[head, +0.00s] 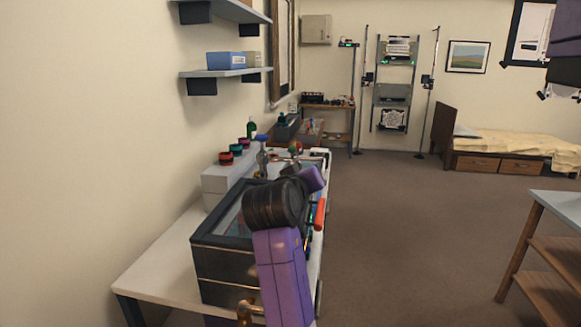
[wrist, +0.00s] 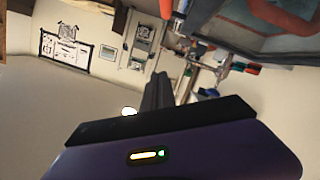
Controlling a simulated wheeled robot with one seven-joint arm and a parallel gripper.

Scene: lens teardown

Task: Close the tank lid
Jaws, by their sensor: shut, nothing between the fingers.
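The tank (head: 224,262), a dark box with thin brass-coloured trim, stands on the white table at the lower left of the head view. A bluish, glass-like area (head: 231,222) shows within its dark top frame. My purple arm covers the tank's right part, so I cannot tell how the lid sits. My gripper (wrist: 160,88) shows in the wrist view as dark fingers pressed together, empty. In the head view its fingers are hidden behind my arm. A red-orange bar (head: 320,214) shows just right of my arm; a similar one fills the wrist view's upper right corner (wrist: 285,18).
A white block (head: 217,187) with small coloured jars (head: 237,150) stands behind the tank against the wall. Bottles (head: 262,150) stand further along the white table (head: 160,270). The floor (head: 410,240) to the right is clear up to a wooden shelf table (head: 550,265).

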